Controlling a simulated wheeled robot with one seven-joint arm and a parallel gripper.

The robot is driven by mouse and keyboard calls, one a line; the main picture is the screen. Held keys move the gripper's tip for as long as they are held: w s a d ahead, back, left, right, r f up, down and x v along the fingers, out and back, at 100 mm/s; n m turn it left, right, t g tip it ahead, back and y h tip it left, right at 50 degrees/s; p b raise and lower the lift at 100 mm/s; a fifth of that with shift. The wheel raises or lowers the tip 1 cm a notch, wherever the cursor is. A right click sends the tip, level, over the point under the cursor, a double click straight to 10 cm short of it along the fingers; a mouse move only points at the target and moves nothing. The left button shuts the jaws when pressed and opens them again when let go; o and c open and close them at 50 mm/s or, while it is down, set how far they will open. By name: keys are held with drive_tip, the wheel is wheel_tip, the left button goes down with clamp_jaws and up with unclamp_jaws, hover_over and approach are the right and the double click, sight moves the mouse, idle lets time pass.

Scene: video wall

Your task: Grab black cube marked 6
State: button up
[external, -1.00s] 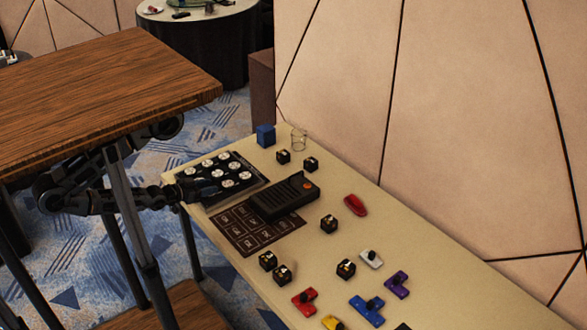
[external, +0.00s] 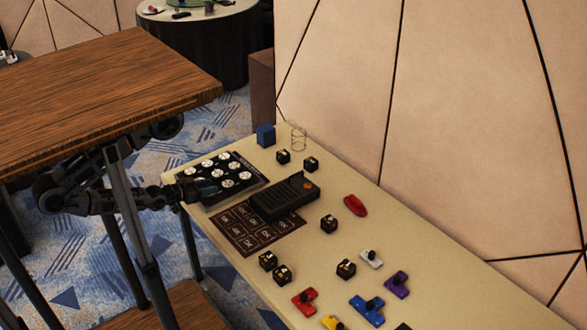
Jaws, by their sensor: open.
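Several small black cubes with pale marks lie on the cream table. Two are near the back, one (external: 283,156) and another (external: 311,164) to its right. One cube (external: 329,223) is mid-table, and one (external: 346,268) is nearer the front. Two more, one (external: 268,261) and one (external: 282,274), sit close together by the left edge. The marks are too small to read, so I cannot tell which is 6. My gripper (external: 207,188) is open over the black panel with white discs, apart from all cubes.
The black panel (external: 243,192) and a dark printed mat (external: 229,234) lie at the left, with a bulky black device (external: 284,197) beside them. A blue block (external: 265,136), a clear glass (external: 298,138), a red object (external: 355,205) and coloured pieces (external: 367,309) share the table (external: 430,255). A wall borders its right side.

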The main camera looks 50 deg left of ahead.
drive_tip(key=shift+o, duration=0.3)
drive_tip(key=o, duration=0.7)
drive_tip(key=shift+c, duration=0.2)
